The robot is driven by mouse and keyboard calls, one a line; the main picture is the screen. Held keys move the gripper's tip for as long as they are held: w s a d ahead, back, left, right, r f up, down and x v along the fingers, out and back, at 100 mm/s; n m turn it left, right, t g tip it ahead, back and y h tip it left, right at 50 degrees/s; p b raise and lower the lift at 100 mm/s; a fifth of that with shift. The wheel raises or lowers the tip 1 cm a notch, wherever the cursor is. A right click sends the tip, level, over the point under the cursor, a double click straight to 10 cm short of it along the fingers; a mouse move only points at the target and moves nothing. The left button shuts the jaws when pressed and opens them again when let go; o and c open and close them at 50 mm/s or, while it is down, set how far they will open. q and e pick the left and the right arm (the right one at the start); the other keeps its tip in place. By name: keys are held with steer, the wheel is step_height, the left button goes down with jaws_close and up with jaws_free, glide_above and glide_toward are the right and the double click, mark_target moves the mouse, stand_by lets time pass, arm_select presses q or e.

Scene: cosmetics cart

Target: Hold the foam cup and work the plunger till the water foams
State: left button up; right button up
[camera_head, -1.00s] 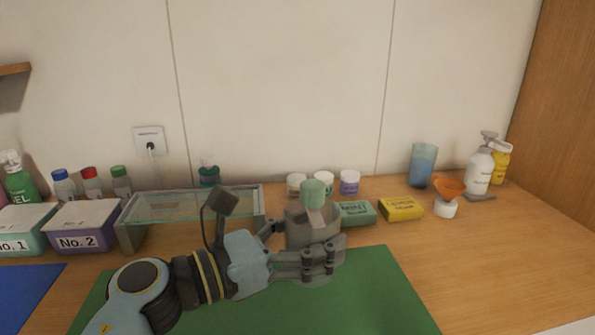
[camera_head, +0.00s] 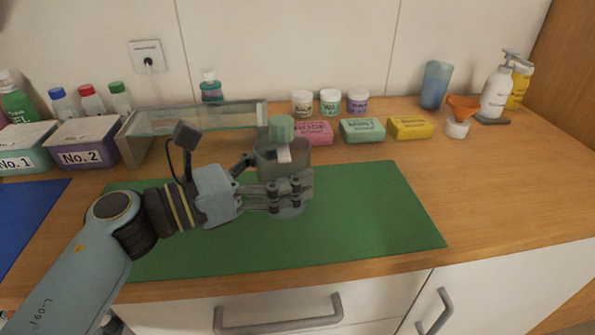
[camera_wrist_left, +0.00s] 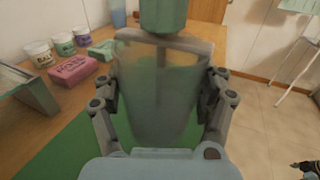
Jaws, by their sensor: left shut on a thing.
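The foam cup (camera_head: 283,160) is a greyish see-through cup with a green plunger knob (camera_head: 281,129) on top. It stands upright over the green mat (camera_head: 385,215); I cannot tell whether its base touches the mat. My left gripper (camera_head: 290,194) is shut around the cup's sides. In the left wrist view the cup (camera_wrist_left: 160,95) fills the middle between the two fingers, with a thin rod inside and the green knob (camera_wrist_left: 163,15) above. Some whitish cloudiness shows in the cup, but I cannot tell whether it is foam.
Soap bars, pink (camera_head: 313,133), green (camera_head: 362,130) and yellow (camera_head: 409,127), lie behind the mat. A glass shelf (camera_head: 195,118) and box No. 2 (camera_head: 82,145) stand left. A blue tumbler (camera_head: 435,85), orange funnel (camera_head: 463,107) and white pump bottle (camera_head: 496,92) stand right. The mat's right part is clear.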

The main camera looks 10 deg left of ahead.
arm_select(q)
steer(key=a+f+b, duration=0.2)
steer(key=w+a+f+b, duration=0.1)
steer(key=a+f, duration=0.1)
steer(key=shift+b, duration=0.35)
steer(key=shift+w+a+f+b, duration=0.25)
steer(key=shift+a+f+b, duration=0.4)
steer(key=shift+a+b, duration=0.1)
steer(key=shift+a, duration=0.15)
steer(key=shift+f+b, duration=0.25)
steer(key=shift+b, duration=0.05)
stand_by(0.3)
stand_by(0.6)
steer(key=o, duration=1.5)
